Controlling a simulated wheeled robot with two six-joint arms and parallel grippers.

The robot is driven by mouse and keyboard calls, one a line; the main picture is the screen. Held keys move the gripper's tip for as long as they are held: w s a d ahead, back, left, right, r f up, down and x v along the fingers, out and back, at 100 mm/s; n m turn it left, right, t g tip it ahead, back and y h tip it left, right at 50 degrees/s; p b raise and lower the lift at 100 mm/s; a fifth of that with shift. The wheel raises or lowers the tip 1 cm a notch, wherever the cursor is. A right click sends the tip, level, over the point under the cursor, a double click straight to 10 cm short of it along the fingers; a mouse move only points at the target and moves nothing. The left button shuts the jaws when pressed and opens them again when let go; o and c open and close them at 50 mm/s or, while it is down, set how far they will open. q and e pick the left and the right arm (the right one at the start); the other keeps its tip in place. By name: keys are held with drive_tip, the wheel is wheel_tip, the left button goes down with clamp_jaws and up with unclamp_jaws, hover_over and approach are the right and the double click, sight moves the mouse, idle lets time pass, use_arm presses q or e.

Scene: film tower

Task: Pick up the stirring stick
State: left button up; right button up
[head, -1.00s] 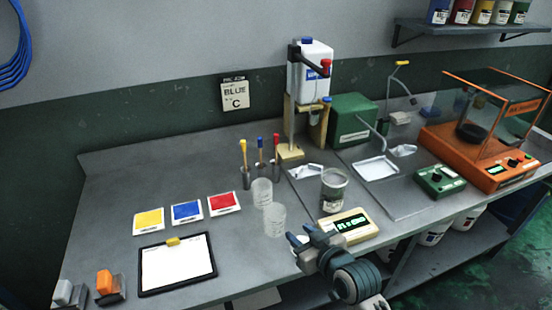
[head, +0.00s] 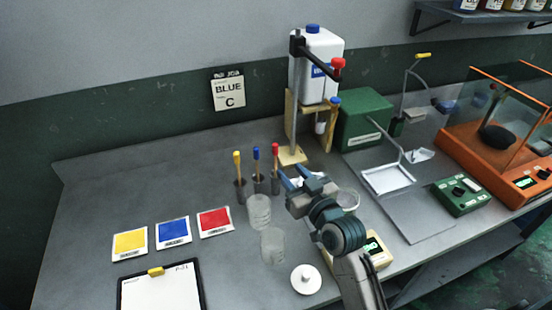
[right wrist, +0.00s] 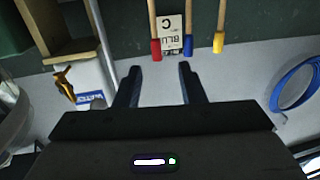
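Three upright sticks with coloured tops stand in small dark holders on the bench: a yellow-topped stick (head: 237,163), a blue-topped stick (head: 257,162) and a red-topped stick (head: 275,156). I cannot tell which one is the stirring stick. My right gripper (head: 293,175) is open and empty, just right of the red-topped stick and apart from it in the head view. The upside-down right wrist view shows the open fingers (right wrist: 158,84) with the red (right wrist: 155,45), blue (right wrist: 188,42) and yellow (right wrist: 219,40) tops beyond them. My left gripper is out of view.
Two clear beakers (head: 259,211) (head: 273,245) stand in front of the sticks. A jar (head: 348,199) and a scale (head: 376,251) are partly behind my right arm. A stand with a white bottle (head: 318,66) rises behind. A white lid (head: 306,279) lies at the front.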

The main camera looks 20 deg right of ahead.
sight(277, 151)
drive_tip(key=w+p, duration=0.1)
drive_tip(key=w, duration=0.2)
drive_tip(key=w+p, duration=0.1)
drive_tip(key=w, duration=0.2)
drive_tip(key=w+a+p, duration=0.1)
drive_tip(key=w, duration=0.2)
drive_tip(key=shift+w+a+r+p, duration=0.1)
drive_tip(key=shift+w+r+p, duration=0.3)
drive_tip(key=shift+w+f, duration=0.1)
drive_tip(key=shift+w, duration=0.1)
drive_tip(key=shift+c, duration=0.9)
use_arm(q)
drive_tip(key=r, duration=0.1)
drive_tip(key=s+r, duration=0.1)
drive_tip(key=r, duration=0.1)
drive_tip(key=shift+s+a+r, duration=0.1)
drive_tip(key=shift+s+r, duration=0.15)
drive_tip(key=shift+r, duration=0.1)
use_arm(e)
clamp_jaws()
